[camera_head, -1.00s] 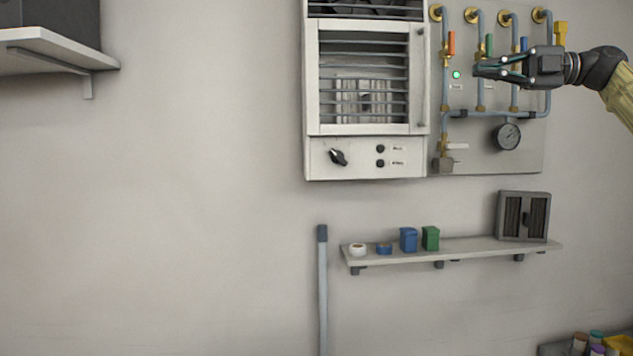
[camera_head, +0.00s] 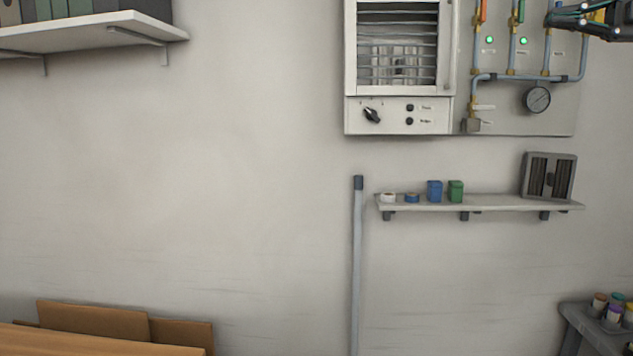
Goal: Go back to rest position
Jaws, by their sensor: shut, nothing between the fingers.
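My gripper (camera_head: 552,19) is at the upper right edge, its dark fingers pointing left. It is shut and empty, in front of the right-hand pipes of the valve panel (camera_head: 510,105); its distance from the panel cannot be told. Part of my gripper and my arm are cut off by the right edge. The panel carries blue-grey pipes, an orange handle (camera_head: 484,10), a green handle (camera_head: 521,12), two lit green lamps (camera_head: 489,39) and a round gauge (camera_head: 537,99). The panel's top is out of view.
A white louvred cabinet (camera_head: 400,115) hangs left of the panel. Below is a wall shelf (camera_head: 490,205) with small containers and a dark framed box (camera_head: 549,177). A shelf (camera_head: 90,32) with binders is upper left, cardboard (camera_head: 92,325) lower left, a bottle stand (camera_head: 590,318) lower right.

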